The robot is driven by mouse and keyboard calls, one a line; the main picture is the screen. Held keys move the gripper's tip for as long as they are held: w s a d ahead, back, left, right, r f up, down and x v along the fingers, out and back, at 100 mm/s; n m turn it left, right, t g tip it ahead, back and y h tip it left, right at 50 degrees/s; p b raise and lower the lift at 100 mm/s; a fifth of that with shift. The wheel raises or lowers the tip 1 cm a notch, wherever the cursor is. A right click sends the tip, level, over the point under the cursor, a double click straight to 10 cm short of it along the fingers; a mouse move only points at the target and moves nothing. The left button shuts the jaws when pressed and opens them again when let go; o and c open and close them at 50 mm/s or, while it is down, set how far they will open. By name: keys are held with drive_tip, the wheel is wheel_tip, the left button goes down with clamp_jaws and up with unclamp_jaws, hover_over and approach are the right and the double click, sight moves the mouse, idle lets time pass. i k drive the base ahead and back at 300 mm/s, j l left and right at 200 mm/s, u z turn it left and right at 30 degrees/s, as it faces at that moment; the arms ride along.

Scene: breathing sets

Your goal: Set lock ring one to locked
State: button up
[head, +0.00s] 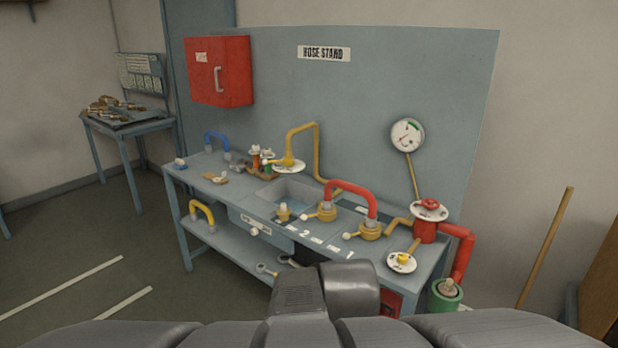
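Two yellow lock rings stand near the front edge of the hose stand bench, joined by a red hose loop. The right lock ring (370,231), behind the label "1" on the bench edge, has a pale-knobbed lever (348,236) pointing left. The left lock ring (326,214), nearer the label "2", has a similar lever (306,217) also pointing left. I cannot read any locked or unlocked marks at this size. The red hose (350,187) arches between both rings. Grey parts of my own arm fill the bottom middle; my gripper fingers do not show.
At right are a red valve (428,215), gauge (407,134), yellow valve (402,260) and green cylinder (445,296). Open floor lies front left.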

sight(352, 234)
drive_tip(key=i+j+z, duration=0.1)
drive_tip(key=i, duration=0.55)
drive_tip(key=i+j+z, duration=0.1)
drive_tip(key=i, duration=0.5)
